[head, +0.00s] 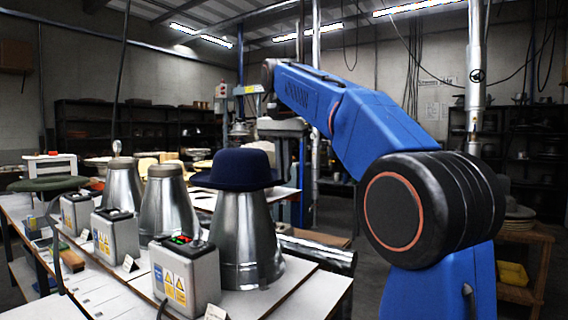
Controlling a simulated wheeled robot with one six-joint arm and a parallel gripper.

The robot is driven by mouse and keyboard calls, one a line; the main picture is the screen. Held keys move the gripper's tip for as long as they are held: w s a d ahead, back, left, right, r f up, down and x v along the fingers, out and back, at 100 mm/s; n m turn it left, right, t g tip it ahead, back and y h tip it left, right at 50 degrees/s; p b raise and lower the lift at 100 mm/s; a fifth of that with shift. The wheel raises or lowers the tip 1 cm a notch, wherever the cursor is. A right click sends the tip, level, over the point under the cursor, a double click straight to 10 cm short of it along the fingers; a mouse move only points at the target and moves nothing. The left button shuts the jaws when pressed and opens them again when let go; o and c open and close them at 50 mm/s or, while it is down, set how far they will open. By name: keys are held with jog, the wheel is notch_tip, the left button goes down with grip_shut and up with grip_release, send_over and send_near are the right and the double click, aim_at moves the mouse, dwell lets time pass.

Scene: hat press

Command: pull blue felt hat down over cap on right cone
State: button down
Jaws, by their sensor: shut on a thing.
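The dark blue felt hat (238,168) sits level at the top of the right cone (246,235), with its round crown up and its brim spread around the cone's upper end. The cap on this cone is hidden under the hat, so I cannot tell how far down over it the hat sits. My blue arm reaches from the right up and over toward the hat, and its far end is above and behind it. I cannot make out my gripper; its fingers are hidden or lost against the machinery behind.
Two other metal cones (165,212) with pale tops stand to the left. Grey control boxes (187,278) stand in front of the cones on the white table (325,288). A green felt hat (48,184) lies at the far left. Shelves and a wooden stand (527,232) are behind.

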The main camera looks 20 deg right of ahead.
jog(key=shift+f, duration=2.8)
jog(key=shift+s+f, duration=0.1)
jog(key=shift+f, duration=0.3)
jog(key=c, duration=1.9)
grip_release()
jog(key=shift+o, duration=0.2)
jog(key=shift+r, duration=0.1)
jog(key=shift+s+a+r, duration=0.15)
jog(key=shift+r, duration=1.65)
jog(key=shift+s+a+r, duration=0.1)
jog(key=shift+s+r, duration=0.05)
jog(key=shift+r, duration=1.65)
